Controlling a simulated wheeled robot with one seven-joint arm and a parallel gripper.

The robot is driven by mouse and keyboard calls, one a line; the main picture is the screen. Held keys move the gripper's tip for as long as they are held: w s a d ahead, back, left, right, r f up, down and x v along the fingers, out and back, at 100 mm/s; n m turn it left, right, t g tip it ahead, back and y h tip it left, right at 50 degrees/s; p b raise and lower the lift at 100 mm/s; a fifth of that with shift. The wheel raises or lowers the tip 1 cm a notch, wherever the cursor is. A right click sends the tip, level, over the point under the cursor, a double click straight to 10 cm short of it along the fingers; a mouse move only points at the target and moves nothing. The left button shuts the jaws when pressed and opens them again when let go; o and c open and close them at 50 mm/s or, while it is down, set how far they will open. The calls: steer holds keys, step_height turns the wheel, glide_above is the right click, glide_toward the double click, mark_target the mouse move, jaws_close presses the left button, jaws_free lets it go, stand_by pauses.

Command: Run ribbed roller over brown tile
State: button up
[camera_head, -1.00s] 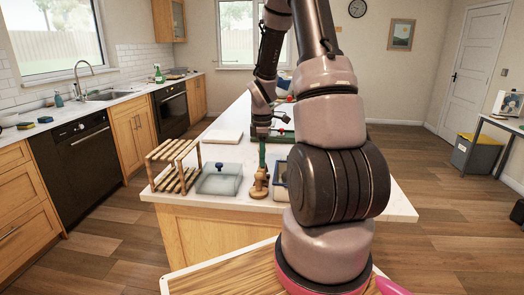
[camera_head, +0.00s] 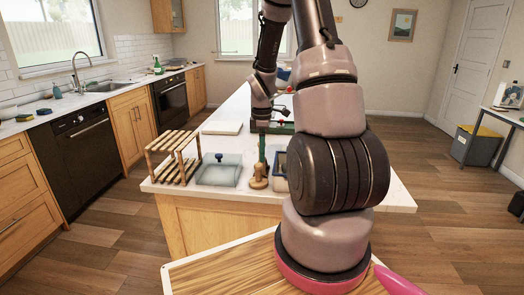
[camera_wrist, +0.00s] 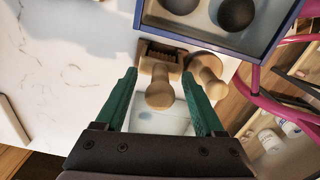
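A wooden tool with a ribbed head (camera_wrist: 160,55) and a rounded handle (camera_wrist: 160,92), which looks like the ribbed roller, lies between the green fingers of my gripper (camera_wrist: 160,74) in the wrist view. The fingers are spread, with visible gaps on both sides of the handle. A second wooden tool (camera_wrist: 207,75) with a round knob stands close to the right finger. In the head view my gripper (camera_head: 262,149) is over the near part of the island, above a wooden tool (camera_head: 258,177). I cannot make out the brown tile; my arm hides part of the island.
A blue-rimmed tray (camera_wrist: 235,46) with dark balls lies just beyond the tools. A translucent box with a blue knob (camera_head: 218,175) and a wooden rack (camera_head: 173,158) stand to the left on the white island (camera_head: 236,203). A pale board (camera_head: 222,128) lies farther back.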

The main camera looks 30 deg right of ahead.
step_height(320, 180, up, 11)
steer(key=shift+r, duration=0.1)
steer(key=s+a+r+m+t+y, duration=0.1)
steer(key=s+a+r+m+t, duration=0.2)
steer(key=s+a+r+m, duration=0.3)
steer(key=s+a+r+m+t+y, duration=0.1)
steer(key=s+a+r+m+t, duration=0.3)
steer(key=s+a+r+m, duration=0.3)
steer(key=shift+s+a+r+m, duration=0.25)
steer(key=shift+s+r+m, duration=1.85)
steer(key=shift+s+r, duration=1.4)
steer(key=shift+w+r, duration=0.1)
steer(key=shift+w, duration=0.1)
